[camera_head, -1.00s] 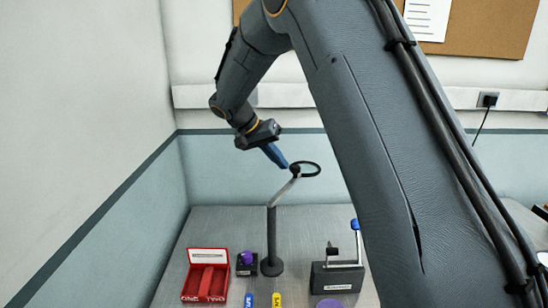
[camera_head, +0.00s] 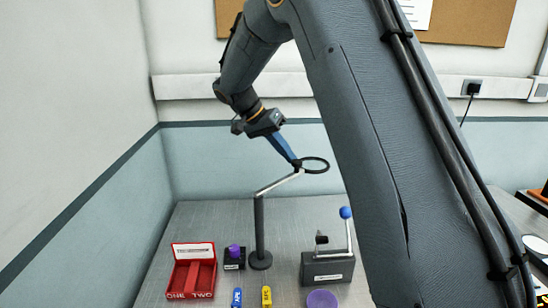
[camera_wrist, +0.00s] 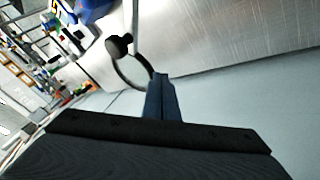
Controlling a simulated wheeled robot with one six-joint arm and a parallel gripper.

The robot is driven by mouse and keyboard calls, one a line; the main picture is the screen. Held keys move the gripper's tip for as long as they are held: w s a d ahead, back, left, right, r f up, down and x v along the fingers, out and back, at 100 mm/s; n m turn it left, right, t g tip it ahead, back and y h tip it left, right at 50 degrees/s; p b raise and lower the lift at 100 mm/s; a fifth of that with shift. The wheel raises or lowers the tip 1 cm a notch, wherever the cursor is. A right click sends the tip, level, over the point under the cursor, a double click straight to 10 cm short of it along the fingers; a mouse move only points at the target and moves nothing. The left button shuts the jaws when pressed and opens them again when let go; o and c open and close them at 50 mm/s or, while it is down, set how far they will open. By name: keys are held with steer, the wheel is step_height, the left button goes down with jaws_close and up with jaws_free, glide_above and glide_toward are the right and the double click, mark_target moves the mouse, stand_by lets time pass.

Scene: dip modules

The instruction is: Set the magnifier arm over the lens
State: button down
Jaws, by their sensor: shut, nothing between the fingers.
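The magnifier arm (camera_head: 278,185) is a grey bent rod on an upright dark post (camera_head: 259,225) with a round base. It ends in a black open ring (camera_head: 315,165) above the table. My gripper (camera_head: 295,160) has blue fingers, shut and empty, with tips at the ring's left end by its dark knob. In the wrist view the shut fingers (camera_wrist: 160,86) lie beside the ring (camera_wrist: 126,74) and the knob (camera_wrist: 118,46); I cannot tell whether they touch. A purple piece (camera_head: 234,250) sits on a small black block left of the post; whether it is the lens is unclear.
A red two-slot tray (camera_head: 192,281) stands at the left. Blue (camera_head: 237,297) and yellow (camera_head: 267,295) labelled items and a purple disc (camera_head: 322,299) lie in front. A dark block with a blue-knobbed lever (camera_head: 328,268) stands right of the post.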

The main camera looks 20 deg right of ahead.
mark_target(316, 168)
steer(key=s+d+m+g, duration=0.1)
steer(key=s, duration=0.1)
steer(key=s+d+m+g+b, duration=0.1)
steer(key=s+d+m, duration=0.1)
steer(key=s+d+m+y, duration=0.1)
steer(key=s+d, duration=0.1)
steer(key=shift+m+g, duration=0.3)
steer(key=shift+g, duration=0.1)
steer(key=s+a+m+g+y+p, duration=0.1)
steer(key=s+a+m+y+p, duration=0.1)
steer(key=s+m+y, duration=0.2)
steer(key=s+a+m+g+y+p, duration=0.1)
steer(key=s+m+g+y+p, duration=0.1)
steer(key=s+m, duration=0.8)
steer(key=s+y+p, duration=0.1)
steer(key=s+y, duration=0.1)
steer(key=s, duration=0.6)
steer(key=shift+a, duration=0.4)
steer(key=shift+a+g, duration=0.1)
steer(key=shift+g, duration=0.2)
steer(key=w+d+r+b, duration=0.2)
steer(key=w+d+r, duration=0.2)
steer(key=w+r, duration=0.4)
steer(key=shift+w+d, duration=0.35)
steer(key=shift+w, duration=0.15)
